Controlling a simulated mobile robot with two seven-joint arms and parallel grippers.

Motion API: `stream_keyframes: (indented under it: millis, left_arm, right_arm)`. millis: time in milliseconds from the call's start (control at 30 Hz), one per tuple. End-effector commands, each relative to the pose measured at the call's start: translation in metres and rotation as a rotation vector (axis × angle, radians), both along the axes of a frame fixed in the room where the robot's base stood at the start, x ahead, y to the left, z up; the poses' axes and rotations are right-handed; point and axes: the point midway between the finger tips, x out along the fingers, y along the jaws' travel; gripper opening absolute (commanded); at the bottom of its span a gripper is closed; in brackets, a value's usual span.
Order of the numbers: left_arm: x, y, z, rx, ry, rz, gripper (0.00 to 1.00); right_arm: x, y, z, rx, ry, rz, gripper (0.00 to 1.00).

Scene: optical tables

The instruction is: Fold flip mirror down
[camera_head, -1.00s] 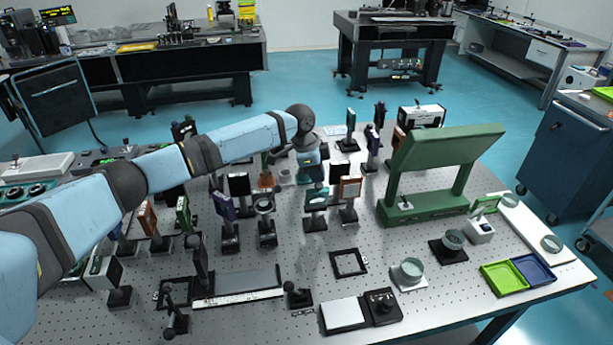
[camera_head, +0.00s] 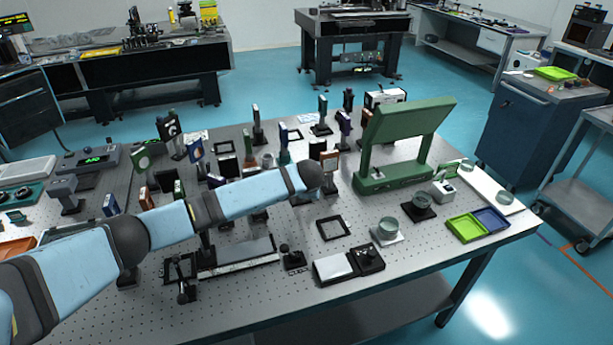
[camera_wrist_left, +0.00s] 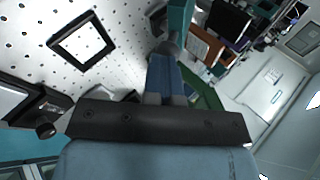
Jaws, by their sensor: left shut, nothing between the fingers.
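Several upright optics in mounts stand on the perforated optical table (camera_head: 420,243); I cannot tell which one is the flip mirror. In the wrist view, a teal plate (camera_wrist_left: 181,14) on a grey post rises just beyond my fingertips, with a brown plate (camera_wrist_left: 207,44) and a black mount (camera_wrist_left: 228,20) beside it. My left gripper (camera_wrist_left: 166,72) is shut and empty; I cannot tell whether it touches the post. In the head view my left forearm and wrist hide the gripper and some mounts behind them. My right gripper is not in view.
A flat square black frame (camera_head: 347,234) lies on the table near my wrist. A large green stand (camera_head: 392,178) is to its right. Round holders (camera_head: 386,231), a green tray (camera_head: 466,228) and a blue tray (camera_head: 491,219) are further right.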

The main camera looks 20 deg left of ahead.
Motion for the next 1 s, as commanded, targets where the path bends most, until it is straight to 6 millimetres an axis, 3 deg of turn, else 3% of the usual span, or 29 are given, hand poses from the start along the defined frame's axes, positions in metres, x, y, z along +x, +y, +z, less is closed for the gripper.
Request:
stream_keyframes:
  millis: [1000]
  left_arm:
    - [-0.008,-0.005,-0.020,0.001,0.002,0.001,0.00]
  right_arm:
    - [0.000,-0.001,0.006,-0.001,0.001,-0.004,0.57]
